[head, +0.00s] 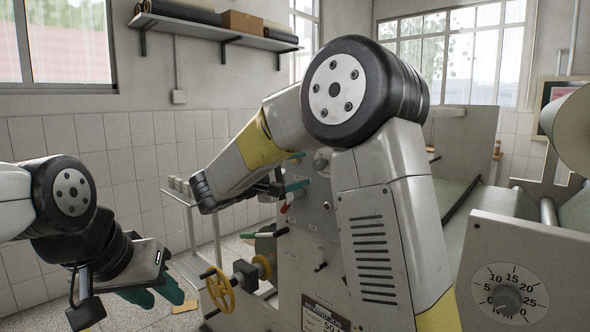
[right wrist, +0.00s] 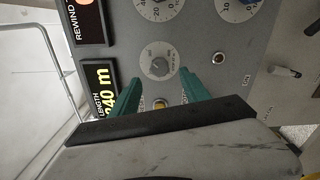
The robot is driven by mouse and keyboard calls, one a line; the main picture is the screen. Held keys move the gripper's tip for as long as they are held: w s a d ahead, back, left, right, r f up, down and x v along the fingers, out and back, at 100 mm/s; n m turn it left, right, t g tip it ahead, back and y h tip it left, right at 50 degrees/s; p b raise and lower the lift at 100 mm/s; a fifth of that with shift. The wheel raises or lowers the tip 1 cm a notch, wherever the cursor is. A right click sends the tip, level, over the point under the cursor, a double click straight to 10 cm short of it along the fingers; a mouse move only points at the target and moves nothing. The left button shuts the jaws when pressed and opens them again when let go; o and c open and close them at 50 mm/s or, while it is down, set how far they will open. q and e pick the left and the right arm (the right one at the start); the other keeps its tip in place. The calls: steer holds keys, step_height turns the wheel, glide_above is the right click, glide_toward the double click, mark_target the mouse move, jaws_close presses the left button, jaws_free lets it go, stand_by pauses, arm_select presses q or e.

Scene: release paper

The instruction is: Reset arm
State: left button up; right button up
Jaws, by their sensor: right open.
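My right arm crosses the middle of the head view, and its gripper (head: 297,171) is beside the grey machine's (head: 310,250) control face. In the right wrist view the green fingers of this gripper (right wrist: 160,76) stand apart with nothing held. A grey dial knob (right wrist: 159,67) shows between and beyond their tips; I cannot tell whether they touch it. My left gripper (head: 165,297) is low at the left of the head view, with green fingers pointing down and right. Nothing shows between them, but their opening is unclear.
A yellow handwheel (head: 219,290) sticks out of the machine near my left gripper. A small side table (head: 180,197) stands by the tiled wall. A dial box (head: 520,275) is at the right. A wall shelf (head: 215,32) hangs above. The right wrist view shows a lit length display (right wrist: 102,88).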

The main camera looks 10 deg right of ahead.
steer(key=s+d+f+m+g+y, duration=0.25)
steer(key=s+d+f, duration=0.2)
steer(key=s, duration=0.25)
steer(key=s+d+f+m+g+y, duration=0.1)
steer(key=s+d+f+g+y, duration=0.25)
steer(key=s+d, duration=0.3)
steer(key=s+a+f+m+y, duration=0.2)
steer(key=s+a+m+y, duration=0.1)
steer(key=s, duration=0.4)
steer(key=s+a+f+m+t+y, duration=0.1)
steer(key=s+a+f+m+y, duration=0.1)
steer(key=s+a+y, duration=0.4)
steer(key=shift+s+a+f+m+y, duration=0.3)
steer(key=shift+s+m+y, duration=0.25)
steer(key=shift+s+y, duration=0.25)
steer(key=shift+c, duration=0.4)
